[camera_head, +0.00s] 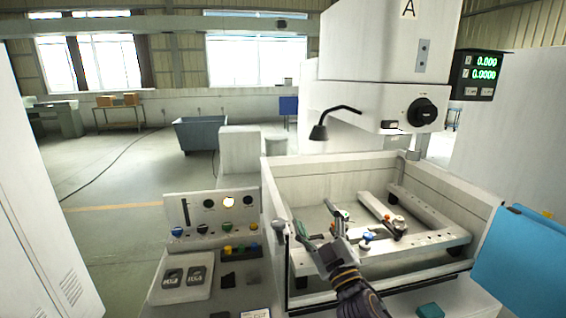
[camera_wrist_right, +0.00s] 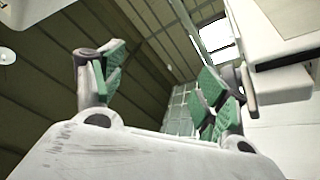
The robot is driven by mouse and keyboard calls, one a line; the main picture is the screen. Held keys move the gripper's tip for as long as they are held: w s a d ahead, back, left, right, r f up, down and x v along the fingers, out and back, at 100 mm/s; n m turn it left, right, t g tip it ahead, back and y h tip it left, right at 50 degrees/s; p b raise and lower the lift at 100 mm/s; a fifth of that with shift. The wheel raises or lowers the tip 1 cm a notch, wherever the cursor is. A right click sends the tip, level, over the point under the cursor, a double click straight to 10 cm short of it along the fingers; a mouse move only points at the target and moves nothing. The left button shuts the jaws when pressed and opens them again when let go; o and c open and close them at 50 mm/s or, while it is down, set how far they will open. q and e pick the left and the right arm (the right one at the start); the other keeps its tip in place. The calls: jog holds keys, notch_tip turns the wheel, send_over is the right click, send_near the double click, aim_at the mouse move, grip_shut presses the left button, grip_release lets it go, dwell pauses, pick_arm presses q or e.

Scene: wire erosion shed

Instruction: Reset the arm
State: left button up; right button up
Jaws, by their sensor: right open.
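My right gripper (camera_head: 316,226) reaches in from the bottom of the head view, over the near left part of the machine's tank (camera_head: 335,172). Its fingers are spread and nothing is between them. In the right wrist view the same gripper (camera_wrist_right: 158,88) shows two green-padded fingers apart, with the ceiling and a window behind them, so the wrist camera faces upward. My left gripper is not in the head view.
The white machine head (camera_head: 385,40) with a black knob (camera_head: 421,112) and a lamp (camera_head: 319,131) stands above the tank. Inside are clamp rails (camera_head: 430,243). A control panel (camera_head: 212,215) is left, a blue sheet (camera_head: 520,262) right. Open floor lies farther left.

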jog(key=s+d+f+m+g+h, duration=0.2)
jog(key=d+f+m+g+h, duration=0.3)
jog(key=f, duration=0.5)
jog(key=s+d+f+m+g+h, duration=0.25)
jog(key=d+f, duration=0.35)
jog(key=f, duration=0.4)
jog(key=s+d+f+m+g, duration=0.1)
jog(key=s+d+f+g, duration=0.1)
jog(key=s+f+g, duration=0.55)
jog(key=s+d+f+m+g, duration=0.1)
jog(key=s+f+g, duration=0.2)
jog(key=s+f, duration=0.8)
jog(key=s+f+g, duration=0.1)
jog(key=s+f, duration=0.2)
jog(key=f, duration=1.2)
jog(key=s+f, duration=0.3)
jog(key=f, duration=1.2)
jog(key=s+d+f, duration=0.2)
jog(key=s+f, duration=0.7)
jog(key=s, duration=0.1)
jog(key=s+d+f+g, duration=0.1)
jog(key=s+d+f, duration=0.1)
jog(key=s+f, duration=0.8)
jog(key=shift+s+f, duration=0.15)
jog(key=shift+s, duration=0.65)
